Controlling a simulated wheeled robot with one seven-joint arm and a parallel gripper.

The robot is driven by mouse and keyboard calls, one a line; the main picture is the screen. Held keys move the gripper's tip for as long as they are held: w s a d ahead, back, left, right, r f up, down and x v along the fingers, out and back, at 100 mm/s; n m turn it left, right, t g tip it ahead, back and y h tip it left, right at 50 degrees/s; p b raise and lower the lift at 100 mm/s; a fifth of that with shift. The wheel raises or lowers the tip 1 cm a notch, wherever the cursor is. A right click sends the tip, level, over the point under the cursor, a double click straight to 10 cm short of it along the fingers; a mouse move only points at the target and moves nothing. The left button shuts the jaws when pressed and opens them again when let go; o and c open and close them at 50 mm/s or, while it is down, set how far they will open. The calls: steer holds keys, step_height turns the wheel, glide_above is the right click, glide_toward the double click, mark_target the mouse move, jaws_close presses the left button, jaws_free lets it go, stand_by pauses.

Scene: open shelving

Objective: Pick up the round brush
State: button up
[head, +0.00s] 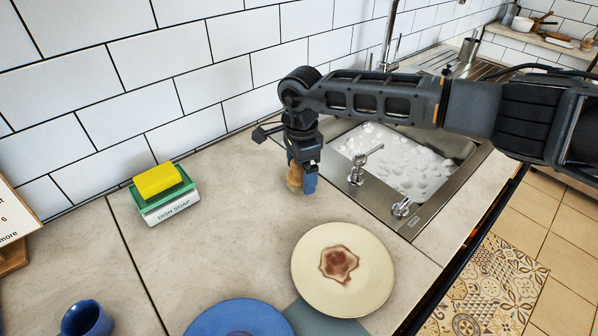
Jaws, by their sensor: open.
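The round brush (293,179) stands on the counter left of the sink, with only part of its tan wooden body showing. My gripper (300,176) points down over it from above, its blue-tipped fingers at the brush. One finger shows on the right side of the brush. The gripper and the arm hide the upper part of the brush, and I cannot tell whether the fingers touch it. The jaws are open.
A steel sink (440,150) with foam and taps lies right of the brush. A soap holder (165,203) with a yellow sponge (157,180) stands left. A stained cream plate (365,262), a blue plate (215,318) and a blue mug (88,320) are in front. Tiled wall behind.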

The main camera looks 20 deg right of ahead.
steer(key=shift+f, duration=0.4)
steer(key=c, duration=1.2)
steer(key=shift+o, duration=0.2)
steer(key=shift+r, duration=0.55)
step_height(320, 180, up, 3)
steer(key=shift+f+b, duration=0.2)
steer(key=shift+b, duration=0.4)
steer(key=s+d+r, duration=0.1)
steer(key=d+r, duration=0.1)
steer(key=d, duration=0.1)
steer(key=d+r+b, duration=0.1)
steer(key=d+r, duration=0.2)
steer(key=d, duration=0.1)
steer(key=s+d+r+b, duration=0.1)
steer(key=d+r, duration=0.1)
steer(key=d, duration=0.2)
steer(key=shift+s+d+r, duration=0.15)
steer(key=shift+s, duration=0.2)
